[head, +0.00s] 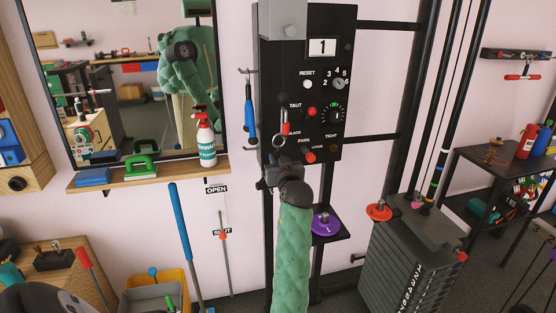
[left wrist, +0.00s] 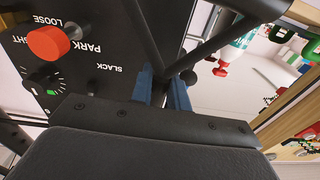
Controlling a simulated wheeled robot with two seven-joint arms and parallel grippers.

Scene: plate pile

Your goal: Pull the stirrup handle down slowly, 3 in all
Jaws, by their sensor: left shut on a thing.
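My left gripper (head: 268,178) is at the lower edge of the black control panel (head: 326,75), in front of the wall. In the left wrist view its blue fingers (left wrist: 165,90) are shut on the stirrup handle (left wrist: 212,45), whose dark bars spread out in a V. In the head view the handle is mostly hidden by my gripper and wrist. The panel's counter (head: 322,47) reads 1. A dial (head: 332,114) sits below it, among labels such as TAUT, SLACK, TIGHT and LOOSE. My right gripper is not in view.
A weight stack (head: 400,265) stands to the right, with dark uprights and cables above it. A mirror (head: 130,75) and a wooden shelf (head: 150,172) with a spray bottle (head: 205,142) are on the left. A purple disc (head: 325,225) lies close right of my forearm.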

